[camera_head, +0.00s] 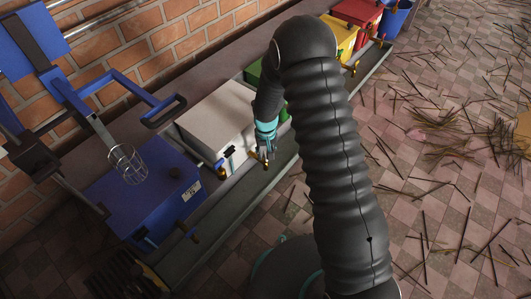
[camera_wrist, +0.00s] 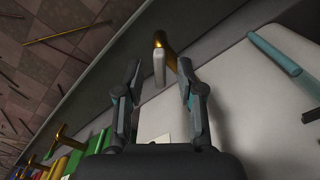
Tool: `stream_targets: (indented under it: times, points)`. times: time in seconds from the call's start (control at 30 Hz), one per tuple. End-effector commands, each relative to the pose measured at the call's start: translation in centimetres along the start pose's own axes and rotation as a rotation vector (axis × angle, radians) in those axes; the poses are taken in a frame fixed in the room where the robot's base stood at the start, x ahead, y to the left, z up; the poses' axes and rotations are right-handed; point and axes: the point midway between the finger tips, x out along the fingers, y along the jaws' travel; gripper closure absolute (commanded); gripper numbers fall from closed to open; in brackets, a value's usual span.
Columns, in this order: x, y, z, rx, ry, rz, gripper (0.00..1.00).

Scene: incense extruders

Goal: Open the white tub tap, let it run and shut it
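The white tub (camera_head: 212,122) stands in a row of coloured tubs along the brick wall. Its pale top also fills the right of the wrist view (camera_wrist: 250,95). In the wrist view a brass tap (camera_wrist: 161,40) with a pale grey lever (camera_wrist: 160,68) lies between my two fingertips. My gripper (camera_wrist: 160,72) is open, one finger on each side of the lever, with gaps visible. In the head view my gripper (camera_head: 265,143) is at the front of the white tub, partly covering the tap there. I cannot tell whether water or other liquid is running.
A blue tub (camera_head: 135,205) with a blue frame and wire basket (camera_head: 127,165) stands to the left. Green (camera_head: 254,73), yellow (camera_head: 343,37) and red (camera_head: 357,12) tubs stand beyond. A grey trough (camera_head: 262,182) runs below the taps. Sticks litter the tiled floor (camera_head: 430,190).

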Motion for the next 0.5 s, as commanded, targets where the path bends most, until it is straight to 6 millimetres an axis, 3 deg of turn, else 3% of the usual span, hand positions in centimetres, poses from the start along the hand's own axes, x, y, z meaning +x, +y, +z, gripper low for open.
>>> stream_targets:
  times: [0.23, 0.4, 0.5]
  points:
    - [0.07, -0.02, 0.00, 0.000, 0.000, 0.000, 0.62]
    - [0.06, -0.02, 0.01, 0.000, 0.000, 0.000, 1.00]
    - [0.06, -0.02, 0.01, 0.000, 0.000, 0.000, 1.00]
